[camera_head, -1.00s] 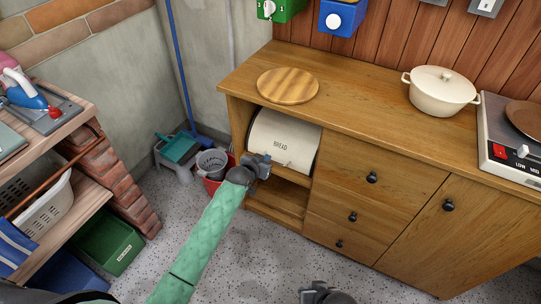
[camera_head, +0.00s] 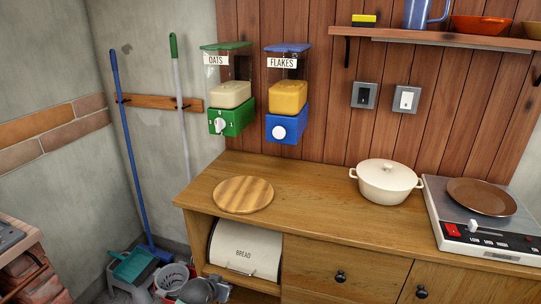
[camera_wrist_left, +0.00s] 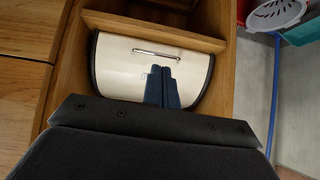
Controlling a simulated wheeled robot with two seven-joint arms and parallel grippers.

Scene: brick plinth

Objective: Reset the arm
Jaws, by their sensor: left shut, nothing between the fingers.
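My left gripper (camera_head: 216,281) shows at the bottom of the head view, in front of the cabinet's open bay. In the left wrist view its dark blue fingers (camera_wrist_left: 162,86) are together and empty. They point toward the cream bread bin (camera_wrist_left: 118,66), its metal handle (camera_wrist_left: 157,53) just beyond the fingertips. I cannot tell whether they touch it. Most of my left arm is out of the head view. My right gripper is not in view.
The wooden cabinet (camera_head: 310,222) carries a round board (camera_head: 243,195), a cream pot (camera_head: 386,181) and a hob (camera_head: 482,225) with a brown pan (camera_head: 481,197). Green (camera_head: 230,90) and blue (camera_head: 287,95) dispensers hang above. Buckets (camera_head: 173,277) and a blue broom stand at left.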

